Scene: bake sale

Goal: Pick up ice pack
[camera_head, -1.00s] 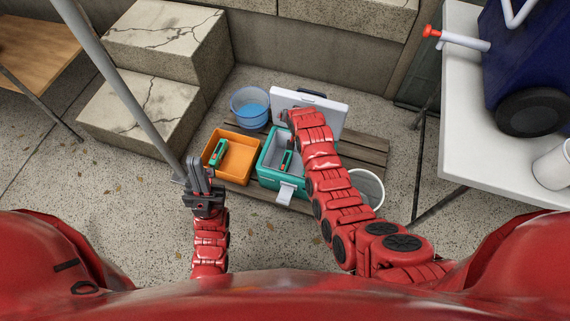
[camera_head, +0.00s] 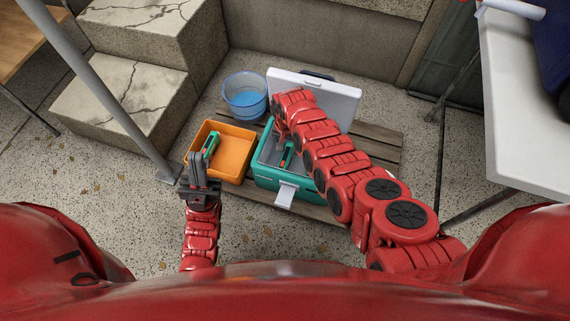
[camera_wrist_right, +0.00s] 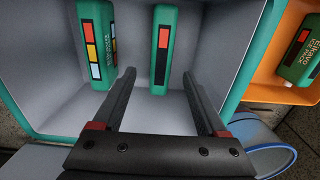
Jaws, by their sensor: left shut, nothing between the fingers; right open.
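A teal cooler (camera_head: 262,181) stands with its white lid (camera_head: 338,95) raised. A green ice pack (camera_head: 287,155) stands inside it; the right wrist view shows this pack (camera_wrist_right: 163,50) and another green ice pack (camera_wrist_right: 95,40) to its left. A further green ice pack (camera_head: 211,144) lies in the orange bin (camera_head: 236,163) and also shows in the right wrist view (camera_wrist_right: 301,52). My right gripper (camera_wrist_right: 160,75) is open and empty over the cooler, its fingers either side of the middle pack in that view. My left gripper (camera_head: 197,160) is shut and empty, in front of the bin.
A blue tub (camera_head: 245,96) stands behind the orange bin. The containers sit on a wooden slatted pallet (camera_head: 378,152). A grey pole (camera_head: 105,95) slants down at the left, near my left gripper. A white table (camera_head: 520,110) stands at the right, stone steps (camera_head: 130,100) at the back left.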

